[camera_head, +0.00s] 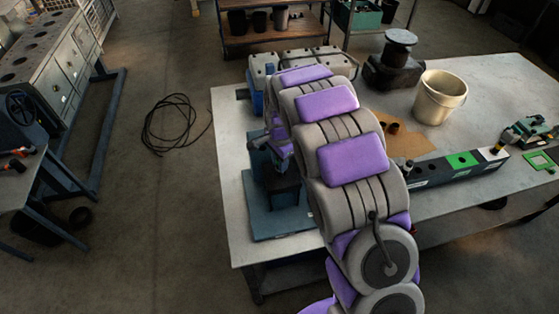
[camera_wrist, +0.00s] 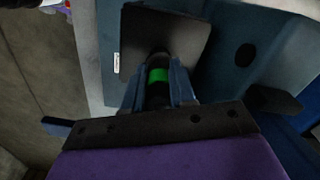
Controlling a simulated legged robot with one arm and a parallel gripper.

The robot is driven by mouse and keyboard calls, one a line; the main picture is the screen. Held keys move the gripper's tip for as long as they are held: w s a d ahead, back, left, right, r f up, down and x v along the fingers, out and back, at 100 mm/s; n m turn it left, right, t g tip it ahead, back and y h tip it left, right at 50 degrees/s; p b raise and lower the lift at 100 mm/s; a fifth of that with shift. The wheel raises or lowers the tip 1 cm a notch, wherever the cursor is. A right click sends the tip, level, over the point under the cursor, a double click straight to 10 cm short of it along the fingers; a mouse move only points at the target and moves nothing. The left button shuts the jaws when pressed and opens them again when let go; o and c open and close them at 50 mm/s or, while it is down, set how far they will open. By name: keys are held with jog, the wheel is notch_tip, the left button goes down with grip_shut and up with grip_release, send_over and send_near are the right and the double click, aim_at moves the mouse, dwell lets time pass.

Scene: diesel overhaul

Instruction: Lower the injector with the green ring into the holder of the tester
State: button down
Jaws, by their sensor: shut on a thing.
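In the wrist view, the injector, dark with a green ring (camera_wrist: 158,75), stands between the two blue-grey fingers of my gripper (camera_wrist: 156,92). The gripper is shut on it, below the ring in the picture. The injector's far end lies over a dark square plate (camera_wrist: 190,42) with a small white label, part of the blue tester (camera_wrist: 235,28). I cannot tell whether its tip is in the holder; the holder opening is hidden. In the head view the tester's blue base (camera_head: 262,222) stands at the table's left end, and my arm hides the injector and much of the tester.
On the metal table (camera_head: 228,120) are a long rack (camera_head: 432,174) with green and white sections, a cream bucket (camera_head: 440,96), a dark spool-like part (camera_head: 398,62) and grey-topped blocks (camera_head: 262,66). A black cable (camera_head: 170,122) lies on the floor to the left.

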jog(key=shift+f, duration=0.25)
jog(key=shift+d+f, duration=0.1)
jog(key=shift+f, duration=0.95)
dwell(0.4)
jog(key=shift+c, duration=2.3)
grip_release()
jog(key=shift+r+p, duration=0.45)
jog(key=shift+r, duration=3.05)
jog(key=shift+d, duration=0.1)
